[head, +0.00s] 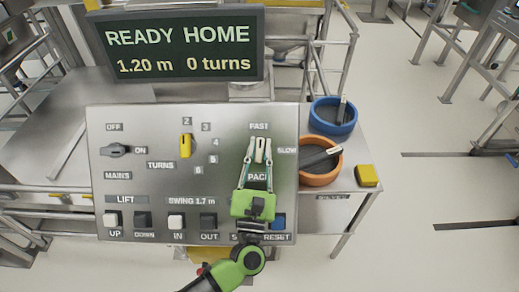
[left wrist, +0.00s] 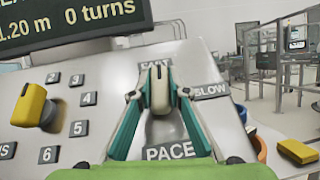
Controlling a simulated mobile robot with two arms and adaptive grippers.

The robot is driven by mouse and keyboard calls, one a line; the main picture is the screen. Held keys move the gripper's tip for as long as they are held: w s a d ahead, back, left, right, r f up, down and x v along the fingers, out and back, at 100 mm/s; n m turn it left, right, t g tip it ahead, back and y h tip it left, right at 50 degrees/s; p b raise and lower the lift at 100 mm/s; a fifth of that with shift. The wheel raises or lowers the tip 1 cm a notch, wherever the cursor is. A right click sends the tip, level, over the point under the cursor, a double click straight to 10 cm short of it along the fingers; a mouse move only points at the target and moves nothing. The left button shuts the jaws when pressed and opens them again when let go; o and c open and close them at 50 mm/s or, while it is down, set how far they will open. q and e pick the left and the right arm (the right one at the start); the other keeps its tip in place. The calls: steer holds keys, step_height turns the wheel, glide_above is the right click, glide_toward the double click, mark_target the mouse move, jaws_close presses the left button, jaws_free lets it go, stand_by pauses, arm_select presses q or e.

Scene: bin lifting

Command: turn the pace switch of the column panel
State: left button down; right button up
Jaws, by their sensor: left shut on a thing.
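The column panel (head: 140,195) is a grey metal plate with labelled switches and buttons. The pace switch (head: 260,147) is a cream knob at its upper right, between the FAST and SLOW labels and above PACE. It also shows in the left wrist view (left wrist: 158,90), upright below the partly covered FAST label. My left gripper (head: 260,152), green with teal and grey fingers, reaches up from below. Its fingers are shut on the knob, one on each side, as the left wrist view (left wrist: 158,82) shows. My right gripper is not in view.
The yellow TURNS knob (head: 186,145) and grey MAINS switch (head: 115,150) sit left on the panel. The display (head: 180,45) above reads READY HOME, 1.20 m, 0 turns. Blue (head: 333,115) and orange (head: 320,162) bins and a yellow block (head: 366,176) stand right of the panel.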

arm_select(q)
steer(key=m+g+h, duration=0.1)
steer(key=m+h, duration=0.2)
steer(key=m+g+h, duration=0.2)
steer(key=m+h, duration=0.2)
steer(key=shift+b, duration=0.4)
steer(key=m+g+h, duration=0.1)
steer(key=m, duration=0.1)
steer(key=m+g+h, duration=0.1)
steer(key=m+g, duration=0.1)
steer(key=shift+d+f+m+h+b, duration=0.1)
steer(key=shift+m+h+b, duration=0.2)
steer(key=shift+h+b, duration=0.1)
steer(key=m+g+h+b, duration=0.1)
steer(key=m+g, duration=0.1)
steer(key=m+g+b, duration=0.1)
steer(key=m+g, duration=0.2)
steer(key=shift+m+h+b, duration=0.3)
steer(key=shift+h, duration=0.1)
steer(key=m+g, duration=0.1)
steer(key=g, duration=0.1)
steer(key=shift+s+d+m+g+b, duration=0.1)
steer(key=shift+m+g+b, duration=0.2)
steer(key=shift+m, duration=0.1)
steer(key=shift+m+g+y, duration=0.3)
steer(key=shift+m+g, duration=0.6)
steer(key=shift+s+m+g+p, duration=0.1)
steer(key=shift+m+g+p, duration=0.25)
steer(key=shift+m+g, duration=0.25)
steer(key=shift+f, duration=0.1)
